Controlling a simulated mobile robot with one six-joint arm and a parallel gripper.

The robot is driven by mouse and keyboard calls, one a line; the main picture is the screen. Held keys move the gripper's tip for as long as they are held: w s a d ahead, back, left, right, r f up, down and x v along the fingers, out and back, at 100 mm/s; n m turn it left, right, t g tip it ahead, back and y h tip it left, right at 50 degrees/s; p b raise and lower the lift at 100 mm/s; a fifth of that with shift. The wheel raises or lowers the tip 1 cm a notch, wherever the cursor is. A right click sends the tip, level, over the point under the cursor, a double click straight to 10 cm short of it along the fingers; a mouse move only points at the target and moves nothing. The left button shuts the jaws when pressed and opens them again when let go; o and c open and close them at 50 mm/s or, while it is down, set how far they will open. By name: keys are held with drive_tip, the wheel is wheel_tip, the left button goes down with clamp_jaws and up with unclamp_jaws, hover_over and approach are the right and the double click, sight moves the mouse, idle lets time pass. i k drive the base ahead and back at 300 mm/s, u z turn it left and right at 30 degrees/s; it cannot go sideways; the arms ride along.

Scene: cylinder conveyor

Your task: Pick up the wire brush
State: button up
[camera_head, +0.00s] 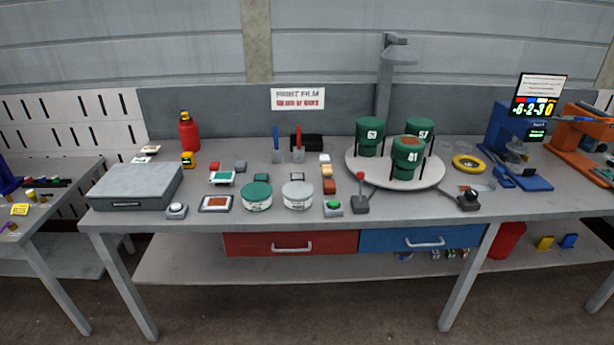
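I cannot make out for sure which thing is the wire brush. Two upright tools with grey flat lower ends stand near the back of the grey bench (400,207): one has a blue handle (276,138), one a red handle (299,136). A small blue item (503,178) lies by the blue stand at right. Bristles are too small to see on any of these. My gripper is not in view.
A round white turntable (353,168) bears three green numbered canisters, with a lamp (395,55) behind. A grey case (136,187) sits at left. Red and blue drawers hang below.

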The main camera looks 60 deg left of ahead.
sight(326, 169)
drive_tip(key=k, duration=0.25)
drive_tip(key=u, duration=2.55)
drive_tip(key=i, duration=0.35)
